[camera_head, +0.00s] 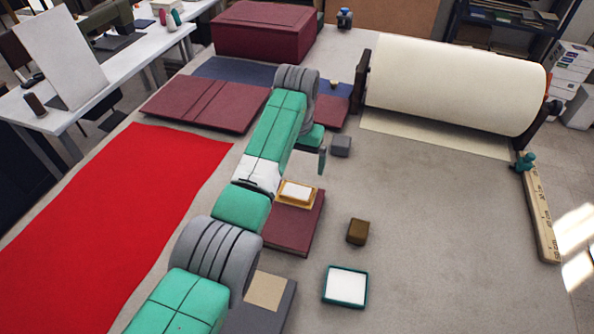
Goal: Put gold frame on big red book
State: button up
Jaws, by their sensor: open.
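The gold frame (284,204), with a white centre, appears to lie flat on a dark red book (290,237), near its far end. My arm covers part of the left side of this book. My gripper (322,161) is beyond the frame and slightly to its right, apart from it. I see nothing held. A smaller dark red book (334,118) lies farther back, partly hidden by my arm.
A grey block (341,146), a brown block (357,232) and a teal frame (345,303) stand to the right. A grey book (277,308) lies in front. Red cloth (110,220) covers the left. A large cream roll (455,85) stands at back right.

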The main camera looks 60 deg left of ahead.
jog(key=shift+r, duration=0.75)
jog(key=w+d+r+m+t+y, duration=0.2)
jog(key=w+d+r+t, duration=0.15)
jog(key=w+d, duration=0.45)
jog(key=w+d+r+m+t+y, duration=0.25)
jog(key=w+d+r, duration=0.3)
jog(key=w, duration=0.45)
jog(key=w+d+r+m+t, duration=0.1)
jog(key=w+d+r+t, duration=0.1)
jog(key=d+r+t, duration=0.35)
jog(key=w+d+r+m+t, duration=0.1)
jog(key=d+r+t, duration=0.1)
jog(key=d+r, duration=0.6)
jog(key=s+d+r+m+t+h, duration=0.1)
jog(key=s+d+r+t, duration=0.3)
jog(key=d, duration=0.4)
jog(key=s+d+r+t+h, duration=0.1)
jog(key=s+d+r+t, duration=0.1)
jog(key=s+d+r, duration=0.45)
jog(key=s+d+r+m+t+h, duration=0.1)
jog(key=s+d+r+t+h, duration=0.1)
jog(key=s+d+r+t, duration=0.3)
jog(key=s+d+r, duration=0.2)
jog(key=s+d, duration=0.2)
jog(key=s, duration=0.2)
jog(key=shift+s+d+r+m, duration=0.15)
jog(key=shift+s+m, duration=0.05)
jog(key=shift+m, duration=0.15)
